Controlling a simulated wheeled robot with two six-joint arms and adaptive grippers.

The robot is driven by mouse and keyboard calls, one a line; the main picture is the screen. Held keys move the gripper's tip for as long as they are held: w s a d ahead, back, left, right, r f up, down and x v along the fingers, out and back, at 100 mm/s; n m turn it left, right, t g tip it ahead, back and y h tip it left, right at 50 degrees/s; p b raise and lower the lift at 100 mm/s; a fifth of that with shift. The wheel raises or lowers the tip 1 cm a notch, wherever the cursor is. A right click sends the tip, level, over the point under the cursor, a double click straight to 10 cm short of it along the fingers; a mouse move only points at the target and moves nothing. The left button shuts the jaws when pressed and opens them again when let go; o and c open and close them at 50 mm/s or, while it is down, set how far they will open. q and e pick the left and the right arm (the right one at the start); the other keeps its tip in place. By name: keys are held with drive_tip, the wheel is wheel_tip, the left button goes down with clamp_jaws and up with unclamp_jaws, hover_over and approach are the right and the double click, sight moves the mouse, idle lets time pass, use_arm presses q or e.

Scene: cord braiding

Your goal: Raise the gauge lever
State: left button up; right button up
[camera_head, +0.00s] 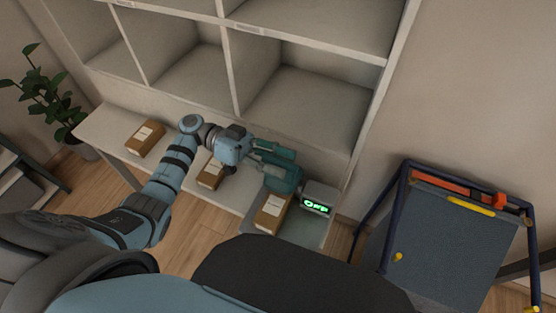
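A small grey device with a lit green display (316,206) stands at the right end of the low white bench; I cannot make out a lever on it. My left arm reaches in from the left over the bench. Its teal gripper (281,170) is just above and left of the display device, over a brown box (272,212). I cannot tell whether its fingers are apart, and no held thing shows. My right gripper is not in view.
More brown boxes (146,138) stand along the bench (104,128), below a white cubby shelf (228,75). At right, a dark-framed stand holds a blue-grey board (450,240), an orange-red bar (440,182) and a yellow piece (471,207). A plant (42,100) stands at left.

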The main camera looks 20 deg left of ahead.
use_arm(q)
drive_tip(key=a, duration=0.7)
drive_tip(key=shift+w+a, duration=0.25)
drive_tip(key=shift+a, duration=0.05)
